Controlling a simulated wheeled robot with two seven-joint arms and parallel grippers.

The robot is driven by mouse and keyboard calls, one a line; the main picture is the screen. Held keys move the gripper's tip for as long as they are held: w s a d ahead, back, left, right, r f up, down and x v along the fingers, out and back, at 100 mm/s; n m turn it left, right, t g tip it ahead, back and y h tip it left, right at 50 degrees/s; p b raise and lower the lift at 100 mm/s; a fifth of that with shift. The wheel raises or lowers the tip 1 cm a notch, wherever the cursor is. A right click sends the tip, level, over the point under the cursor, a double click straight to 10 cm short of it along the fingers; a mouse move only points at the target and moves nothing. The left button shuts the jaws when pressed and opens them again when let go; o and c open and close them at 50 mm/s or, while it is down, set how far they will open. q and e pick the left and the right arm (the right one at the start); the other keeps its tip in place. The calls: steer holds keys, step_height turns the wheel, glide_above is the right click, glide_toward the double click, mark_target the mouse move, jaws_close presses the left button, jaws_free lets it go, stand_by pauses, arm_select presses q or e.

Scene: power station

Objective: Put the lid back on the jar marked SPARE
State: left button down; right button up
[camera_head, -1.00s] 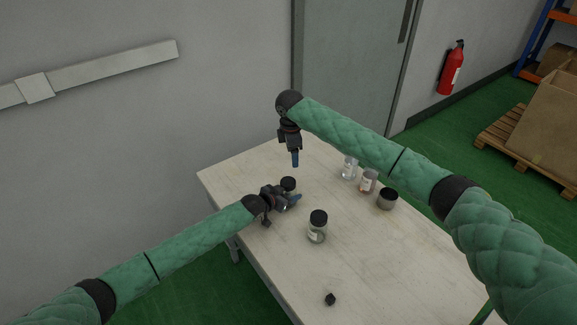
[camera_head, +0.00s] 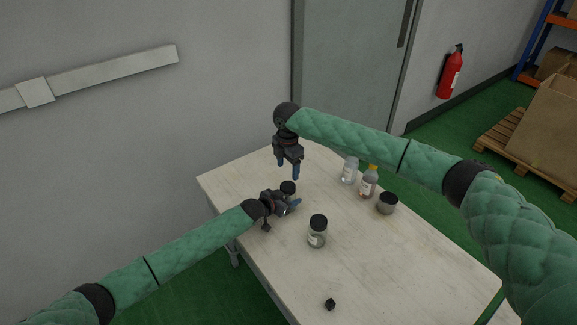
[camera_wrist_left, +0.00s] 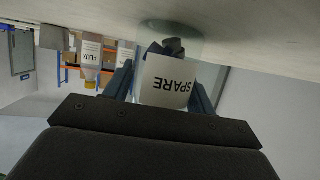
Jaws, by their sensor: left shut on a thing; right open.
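My left gripper (camera_head: 286,204) is shut on the glass jar marked SPARE (camera_wrist_left: 168,82), which also shows in the head view (camera_head: 289,197). The jar stands upright on the table, with dark lumps at its bottom. Its top looks black and round in the head view; I cannot tell whether that is a lid or the dark mouth. The jar's top is hidden in the wrist view. My right gripper (camera_head: 288,177) is open and empty above this jar, fingers pointing down. I cannot make out a loose lid on the table.
A jar with a dark top (camera_head: 317,232) stands nearer on the table (camera_head: 375,265). A small black piece (camera_head: 330,304) lies near the front edge.

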mark_target(288, 185)
steer(key=shift+f, duration=0.1)
steer(key=shift+f, duration=3.9)
steer(key=c, duration=1)
steer(key=shift+a+m, duration=0.1)
steer(key=shift+m, duration=0.8)
steer(key=m, duration=0.4)
steer(key=shift+m, duration=0.3)
steer(key=o, duration=1.1)
steer(key=shift+c, duration=0.2)
